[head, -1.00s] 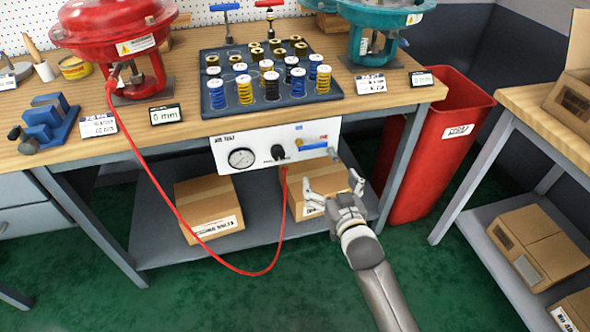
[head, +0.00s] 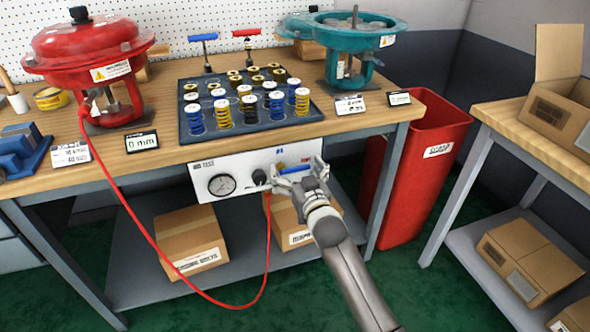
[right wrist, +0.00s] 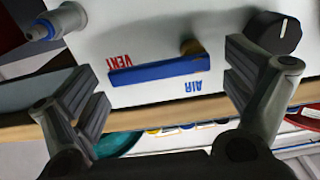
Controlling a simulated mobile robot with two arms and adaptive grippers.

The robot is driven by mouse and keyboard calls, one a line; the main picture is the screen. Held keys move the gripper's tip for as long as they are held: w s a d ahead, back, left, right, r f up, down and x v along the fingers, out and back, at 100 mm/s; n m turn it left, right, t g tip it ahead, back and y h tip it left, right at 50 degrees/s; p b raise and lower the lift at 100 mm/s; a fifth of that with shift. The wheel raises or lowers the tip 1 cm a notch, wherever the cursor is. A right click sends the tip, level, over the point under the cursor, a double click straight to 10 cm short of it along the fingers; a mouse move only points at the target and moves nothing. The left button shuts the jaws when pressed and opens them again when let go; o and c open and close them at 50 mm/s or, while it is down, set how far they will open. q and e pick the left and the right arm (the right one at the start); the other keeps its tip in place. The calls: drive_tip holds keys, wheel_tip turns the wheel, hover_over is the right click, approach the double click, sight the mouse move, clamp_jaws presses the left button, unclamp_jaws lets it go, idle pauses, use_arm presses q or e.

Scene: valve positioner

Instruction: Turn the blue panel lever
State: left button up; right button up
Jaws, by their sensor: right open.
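The blue panel lever (head: 294,170) sits on the white air test panel (head: 205,170) under the bench's front edge. In the right wrist view the lever (right wrist: 155,71) lies nearly level, with a brass pivot (right wrist: 191,47) near its right end. The upside-down VENT and AIR labels are beside it. My right gripper (head: 302,174) is in front of the panel. Its open fingers (right wrist: 160,88) stand on either side of the lever, with visible gaps at both ends. Whether the fingertips touch the panel I cannot tell. My left gripper is out of view.
A black knob (right wrist: 273,32) is close to one finger, and a metal fitting (right wrist: 57,22) is beyond the other. A red hose (head: 268,245) hangs from the panel. A red bin (head: 430,180) stands right of the bench. Boxes sit on the lower shelf.

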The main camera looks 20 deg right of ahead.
drive_tip(key=shift+w, duration=0.4)
drive_tip(key=c, duration=1.5)
